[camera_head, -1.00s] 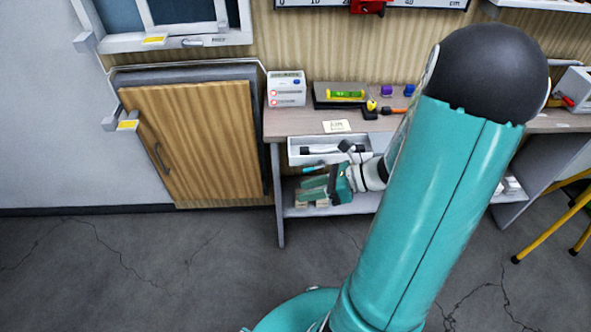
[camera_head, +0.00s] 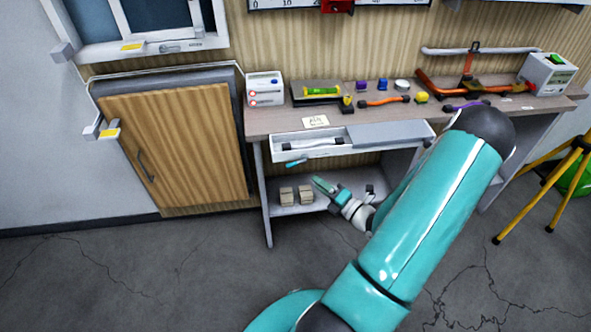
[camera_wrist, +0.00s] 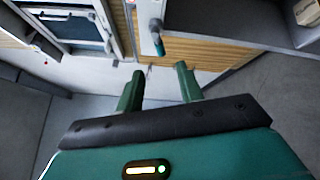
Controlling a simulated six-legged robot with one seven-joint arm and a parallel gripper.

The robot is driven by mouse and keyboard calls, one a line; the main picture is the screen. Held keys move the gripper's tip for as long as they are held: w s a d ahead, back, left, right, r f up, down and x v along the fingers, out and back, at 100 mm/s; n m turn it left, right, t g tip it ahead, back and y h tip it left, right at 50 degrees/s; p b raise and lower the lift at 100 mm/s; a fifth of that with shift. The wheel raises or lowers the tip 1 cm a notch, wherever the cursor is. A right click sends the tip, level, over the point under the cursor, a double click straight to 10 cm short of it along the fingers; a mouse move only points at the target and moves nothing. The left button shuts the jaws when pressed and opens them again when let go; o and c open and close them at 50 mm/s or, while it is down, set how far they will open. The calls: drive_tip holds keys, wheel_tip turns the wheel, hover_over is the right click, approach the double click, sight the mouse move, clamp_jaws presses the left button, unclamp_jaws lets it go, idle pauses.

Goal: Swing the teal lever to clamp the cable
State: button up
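A small teal-ended piece (camera_head: 296,162), which looks like the lever, sticks out at the left front of the bench drawer. It also shows in the wrist view as a grey bar with a teal end (camera_wrist: 158,46), beyond my fingertips. My gripper (camera_head: 318,184) is in front of the bench, below and right of the teal end and apart from it. In the wrist view my gripper (camera_wrist: 160,80) has its two green fingers apart with nothing between them. I cannot make out for certain which thing is the cable; an orange strand (camera_head: 385,101) lies on the bench top.
The white drawer (camera_head: 312,152) stands out under the bench top (camera_head: 270,122). Small blocks (camera_head: 287,196) sit on the lower shelf. A wooden cabinet door (camera_head: 180,150) is at left, a yellow tripod (camera_head: 545,190) at right. The floor in front is clear.

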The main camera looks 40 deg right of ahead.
sight(296, 163)
drive_tip(key=w, duration=0.9)
drive_tip(key=shift+w+a, duration=0.2)
drive_tip(key=shift+w, duration=0.2)
clamp_jaws()
